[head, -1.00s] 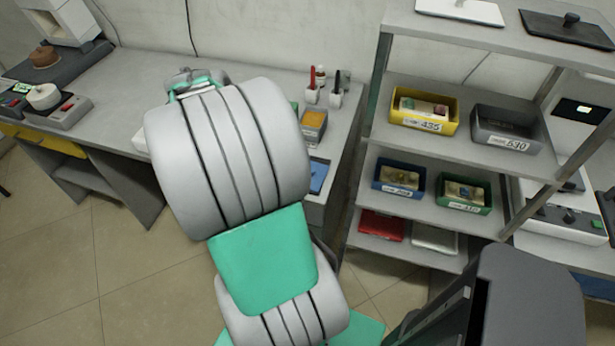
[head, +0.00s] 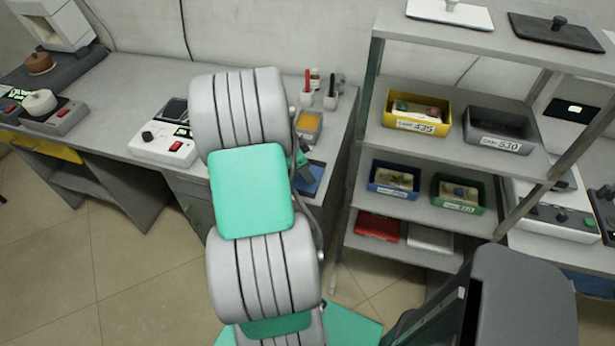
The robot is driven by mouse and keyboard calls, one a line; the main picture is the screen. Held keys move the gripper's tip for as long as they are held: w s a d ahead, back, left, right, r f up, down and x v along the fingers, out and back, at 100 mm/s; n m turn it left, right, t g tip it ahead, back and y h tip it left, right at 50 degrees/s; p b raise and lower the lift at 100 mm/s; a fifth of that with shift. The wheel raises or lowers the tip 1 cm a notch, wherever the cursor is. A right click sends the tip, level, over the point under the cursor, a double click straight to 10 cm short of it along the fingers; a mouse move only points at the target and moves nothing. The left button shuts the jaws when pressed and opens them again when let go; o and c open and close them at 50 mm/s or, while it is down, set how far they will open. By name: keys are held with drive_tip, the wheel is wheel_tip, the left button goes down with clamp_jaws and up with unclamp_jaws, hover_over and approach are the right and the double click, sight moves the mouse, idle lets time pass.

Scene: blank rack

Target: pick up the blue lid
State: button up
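A flat blue piece, which looks like the blue lid (head: 314,178), lies at the right end of the workbench, low beside the shelf rack. My arm hides its left part. My gripper (head: 302,166) is mostly hidden behind my arm; only a small dark and green part shows at the arm's right edge, close to the blue piece. I cannot tell whether its fingers are open or touching anything.
The rack holds a yellow bin (head: 415,115), a grey bin (head: 500,132), a blue bin (head: 394,179) and a green bin (head: 461,194). A red lid (head: 379,226) lies on its bottom shelf. A white device (head: 163,145) and pen cups (head: 331,100) stand on the workbench.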

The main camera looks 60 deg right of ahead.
clamp_jaws()
idle(0.5)
